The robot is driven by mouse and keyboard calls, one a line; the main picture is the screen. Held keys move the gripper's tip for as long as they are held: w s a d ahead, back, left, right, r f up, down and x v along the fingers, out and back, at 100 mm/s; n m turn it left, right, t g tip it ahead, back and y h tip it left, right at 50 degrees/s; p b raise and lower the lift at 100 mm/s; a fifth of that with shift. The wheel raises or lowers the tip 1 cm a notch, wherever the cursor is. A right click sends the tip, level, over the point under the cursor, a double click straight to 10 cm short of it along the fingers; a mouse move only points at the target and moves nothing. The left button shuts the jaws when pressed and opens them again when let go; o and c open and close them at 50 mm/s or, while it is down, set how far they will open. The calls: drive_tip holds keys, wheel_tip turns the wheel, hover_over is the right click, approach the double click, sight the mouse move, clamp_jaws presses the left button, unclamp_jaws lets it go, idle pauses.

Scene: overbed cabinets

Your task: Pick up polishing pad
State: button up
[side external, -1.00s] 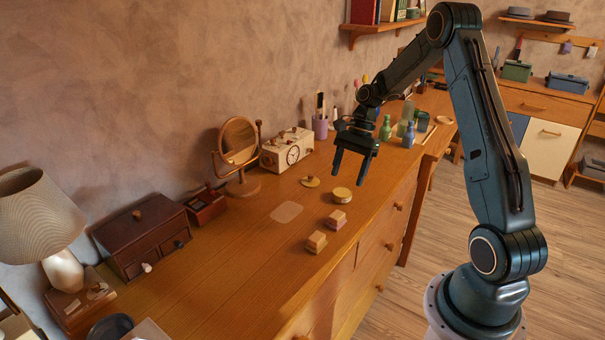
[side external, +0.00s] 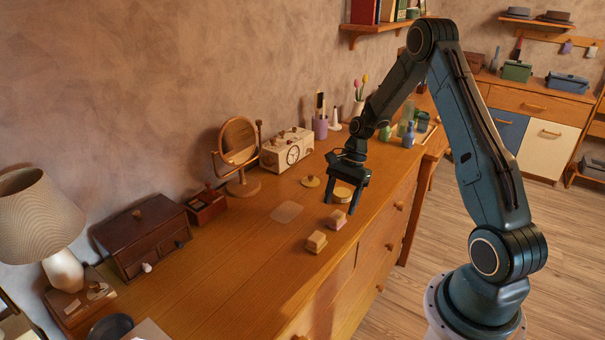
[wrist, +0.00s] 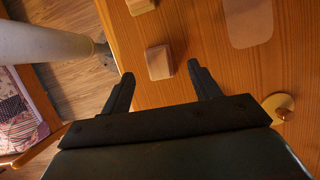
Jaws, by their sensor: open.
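No thing is clearly marked as the polishing pad. Candidates are a round tan, pad-like piece (side external: 343,191) and two small blocks with wooden tops, one pinkish (side external: 336,219) and one paler (side external: 316,241), on the wooden dresser top. My gripper (side external: 340,206) is open and empty, fingers pointing down. In the side view its fingers overlap the round piece; whether they straddle it I cannot tell. In the wrist view, the nearer block (wrist: 159,62) shows just beyond my fingertips (wrist: 161,71), and the other block (wrist: 139,5) is at the top edge. The round piece is not visible there.
A pale flat sheet (side external: 287,212) and a brass disc with a knob (side external: 310,181) lie close by.

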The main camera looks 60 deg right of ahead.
sight(338, 214)
drive_tip(key=shift+x, duration=2.3)
drive_tip(key=shift+s, duration=0.2)
drive_tip(key=c, duration=1.1)
